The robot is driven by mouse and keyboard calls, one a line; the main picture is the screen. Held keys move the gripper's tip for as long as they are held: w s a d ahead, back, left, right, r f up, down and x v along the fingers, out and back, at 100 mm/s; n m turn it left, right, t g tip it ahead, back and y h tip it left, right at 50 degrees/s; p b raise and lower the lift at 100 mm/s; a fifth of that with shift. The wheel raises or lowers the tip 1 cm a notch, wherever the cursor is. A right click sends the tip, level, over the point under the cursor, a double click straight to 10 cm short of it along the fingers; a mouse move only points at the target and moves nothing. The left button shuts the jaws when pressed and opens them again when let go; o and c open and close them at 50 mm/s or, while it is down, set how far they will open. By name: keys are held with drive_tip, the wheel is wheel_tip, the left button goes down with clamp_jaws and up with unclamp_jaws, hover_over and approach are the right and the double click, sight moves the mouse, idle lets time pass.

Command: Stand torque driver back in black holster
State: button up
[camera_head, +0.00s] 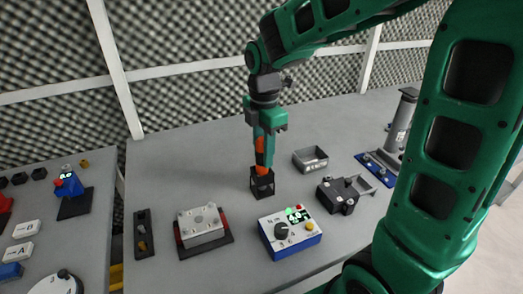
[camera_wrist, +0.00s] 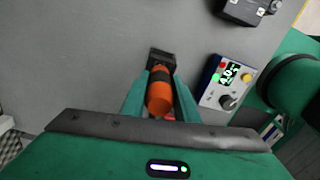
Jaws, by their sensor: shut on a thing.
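The orange and dark torque driver (camera_head: 260,158) is held roughly upright in my gripper (camera_head: 262,146). My gripper's fingers are shut around its body. The black holster (camera_head: 262,187) stands on the grey table right below. The driver's lower end meets the top of the holster; how deep it sits inside I cannot tell. In the wrist view the driver (camera_wrist: 159,98) shows between the two green fingers (camera_wrist: 160,100), with the black holster (camera_wrist: 161,56) at its far end.
A blue and white meter box with a dial (camera_head: 290,234) stands front right of the holster. A grey open tray (camera_head: 310,160) and a black clamp block (camera_head: 342,196) lie to the right. A silver block on a red-sided base (camera_head: 201,228) is at left front. The table behind is clear.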

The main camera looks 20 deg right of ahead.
drive_tip(key=shift+f, duration=0.55)
drive_tip(key=o, duration=1.2)
wheel_tip(320, 180, up, 11)
drive_tip(key=shift+f, duration=0.1)
drive_tip(key=s+d+f+m, duration=0.4)
drive_tip(key=s+d+m, duration=0.4)
drive_tip(key=s+m, duration=0.3)
drive_tip(key=s+d+f+m, duration=0.5)
drive_tip(key=s+d+m, duration=0.4)
drive_tip(key=s+m, duration=0.3)
drive_tip(key=m, duration=0.3)
drive_tip(key=shift+s+d, duration=0.15)
